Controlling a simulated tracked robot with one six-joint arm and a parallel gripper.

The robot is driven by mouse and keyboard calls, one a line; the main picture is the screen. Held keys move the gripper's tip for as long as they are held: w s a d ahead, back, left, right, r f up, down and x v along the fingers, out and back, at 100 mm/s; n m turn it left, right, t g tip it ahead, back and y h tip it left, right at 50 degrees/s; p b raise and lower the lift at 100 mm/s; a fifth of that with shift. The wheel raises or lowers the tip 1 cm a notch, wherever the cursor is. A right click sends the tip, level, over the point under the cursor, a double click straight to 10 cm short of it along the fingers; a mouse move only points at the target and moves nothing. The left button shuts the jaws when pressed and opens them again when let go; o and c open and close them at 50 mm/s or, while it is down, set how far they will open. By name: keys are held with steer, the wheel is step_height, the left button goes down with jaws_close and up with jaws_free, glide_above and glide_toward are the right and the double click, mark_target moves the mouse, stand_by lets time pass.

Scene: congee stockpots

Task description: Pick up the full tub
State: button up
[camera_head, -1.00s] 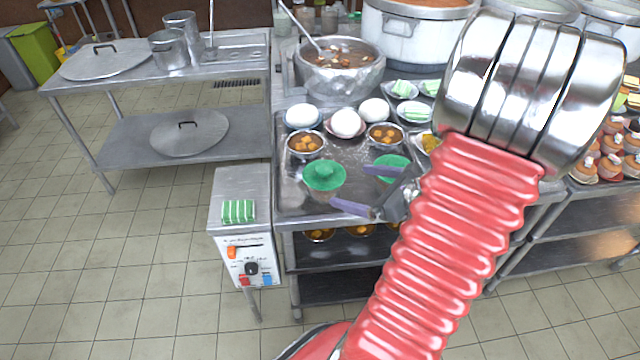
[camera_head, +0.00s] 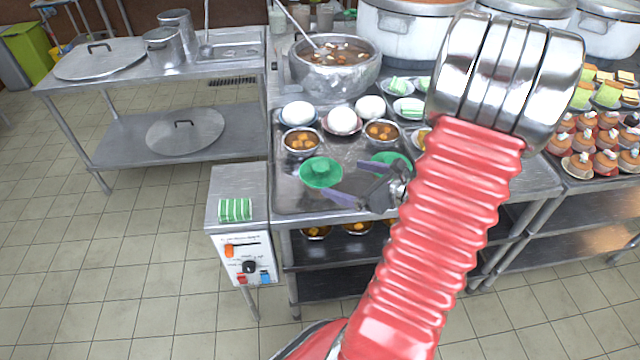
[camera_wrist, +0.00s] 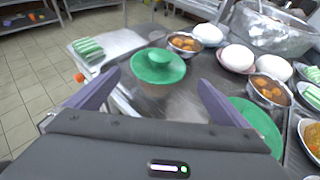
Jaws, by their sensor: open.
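A round tub with a green knobbed lid (camera_head: 321,172) stands on the metal counter. In the wrist view this green-lidded tub (camera_wrist: 158,66) is upright, just beyond my fingertips and roughly centred between them. A second green lid (camera_head: 391,160) lies to its right, partly behind my gripper in the head view; it also shows at the right in the wrist view (camera_wrist: 258,125). I cannot tell from the closed lids how full either is. My gripper (camera_head: 351,181) is open and empty, its purple fingers pointing towards the first tub, apart from it.
Metal bowls of orange food (camera_head: 301,142) and white domes (camera_head: 340,119) stand close behind the tub. A large stew pot (camera_head: 337,68) is further back.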

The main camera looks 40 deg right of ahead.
mark_target(326, 173)
steer(key=shift+x, duration=2)
steer(key=shift+x, duration=2.6)
steer(key=shift+a+r, duration=0.1)
steer(key=shift+a, duration=0.1)
steer(key=shift+c, duration=0.5)
steer(key=c, duration=1.4)
steer(key=shift+c, duration=0.2)
steer(key=shift+r, duration=5.05)
